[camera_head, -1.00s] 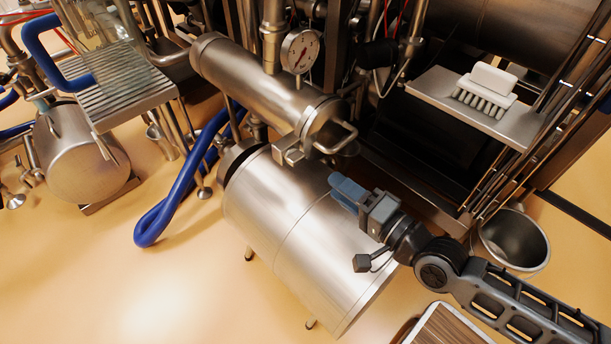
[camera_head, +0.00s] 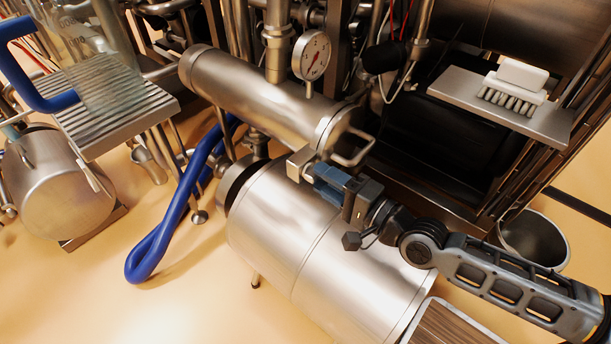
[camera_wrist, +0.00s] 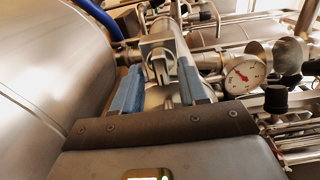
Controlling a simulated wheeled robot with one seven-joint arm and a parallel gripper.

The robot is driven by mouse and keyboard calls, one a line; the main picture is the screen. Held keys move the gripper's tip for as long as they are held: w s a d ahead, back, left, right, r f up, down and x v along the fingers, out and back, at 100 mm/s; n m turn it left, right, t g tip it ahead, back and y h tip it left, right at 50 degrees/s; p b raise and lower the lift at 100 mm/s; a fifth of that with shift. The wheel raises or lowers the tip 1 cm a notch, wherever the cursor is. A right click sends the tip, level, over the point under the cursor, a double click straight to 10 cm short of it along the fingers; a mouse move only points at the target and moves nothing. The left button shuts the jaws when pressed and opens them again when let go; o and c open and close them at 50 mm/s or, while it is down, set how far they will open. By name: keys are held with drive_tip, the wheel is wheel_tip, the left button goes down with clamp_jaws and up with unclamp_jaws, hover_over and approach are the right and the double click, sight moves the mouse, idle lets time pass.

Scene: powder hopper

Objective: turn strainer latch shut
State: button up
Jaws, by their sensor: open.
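The strainer (camera_head: 250,95) is a steel cylinder lying tilted, with a wire handle (camera_head: 357,147) on its near end cap. Its latch (camera_head: 298,163) is a small square metal block at the lower edge of that end. In the wrist view the latch (camera_wrist: 157,50) shows as a metal block between blue fingers. My gripper (camera_head: 318,183) has its blue fingertips at the latch. In the wrist view my gripper (camera_wrist: 157,88) is open, one finger on each side of the block. Whether either finger touches it is not clear. The fingertips partly hide the latch in the head view.
A large steel drum (camera_head: 300,240) lies just below my gripper. A pressure gauge (camera_head: 312,55) stands above the strainer. A blue hose (camera_head: 165,225) hangs left. A shelf (camera_head: 450,90) with a white brush (camera_head: 515,85) is at right, above a metal bucket (camera_head: 535,240).

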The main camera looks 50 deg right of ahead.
drive_tip(key=shift+w, duration=0.3)
clamp_jaws()
idle(0.3)
